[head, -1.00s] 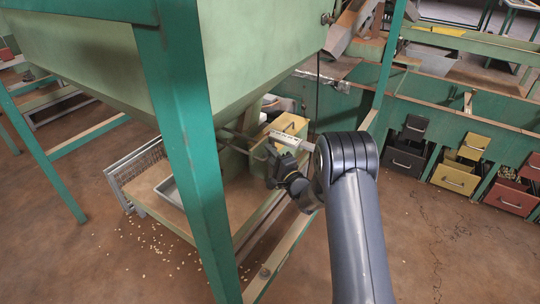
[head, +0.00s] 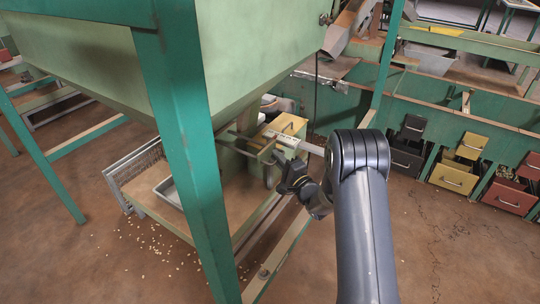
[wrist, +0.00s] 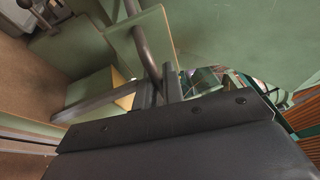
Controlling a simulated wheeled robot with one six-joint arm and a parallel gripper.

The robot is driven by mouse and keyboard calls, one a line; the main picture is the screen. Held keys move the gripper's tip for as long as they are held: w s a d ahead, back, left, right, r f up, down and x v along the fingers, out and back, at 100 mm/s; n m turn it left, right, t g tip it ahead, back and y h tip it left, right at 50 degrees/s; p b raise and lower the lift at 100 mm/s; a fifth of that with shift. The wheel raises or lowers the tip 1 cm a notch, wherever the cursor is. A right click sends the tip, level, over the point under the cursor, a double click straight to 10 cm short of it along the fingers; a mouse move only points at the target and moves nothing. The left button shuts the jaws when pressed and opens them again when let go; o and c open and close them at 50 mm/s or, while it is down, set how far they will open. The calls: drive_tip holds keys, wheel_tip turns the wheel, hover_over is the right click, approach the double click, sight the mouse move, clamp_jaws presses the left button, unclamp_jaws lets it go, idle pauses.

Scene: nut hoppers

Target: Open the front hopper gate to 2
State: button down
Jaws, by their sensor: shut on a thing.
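The big green hopper (head: 270,60) narrows to an outlet above a wooden shelf. A grey metal rod (wrist: 143,42) at the outlet passes a green plate (wrist: 160,40) in the wrist view. My gripper (head: 278,164) is shut on the rod; its fingertips (wrist: 160,90) close around the rod's near end in the wrist view. A pale marked scale strip (head: 292,140) runs beside the rod in the head view. Its marks are too small to read, so I cannot tell the gate's setting. My wrist partly hides the grip.
A green frame post (head: 190,150) stands left of my arm. A yellowish wooden box (head: 288,124) is behind the gripper. A grey tray (head: 170,190) sits on the shelf, and nuts are scattered on the floor. Several coloured drawers stand at the right, with clear floor before them.

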drive_tip(key=shift+s+d, duration=0.45)
drive_tip(key=shift+d, duration=0.2)
drive_tip(key=c, duration=1.5)
unclamp_jaws()
drive_tip(key=shift+c, duration=0.2)
drive_tip(key=p+v, duration=0.2)
drive_tip(key=v, duration=0.8)
drive_tip(key=shift+s+d, duration=0.2)
drive_tip(key=shift+s, duration=0.1)
drive_tip(key=shift+f, duration=0.15)
drive_tip(key=b+x, duration=0.2)
drive_tip(key=x, duration=0.9)
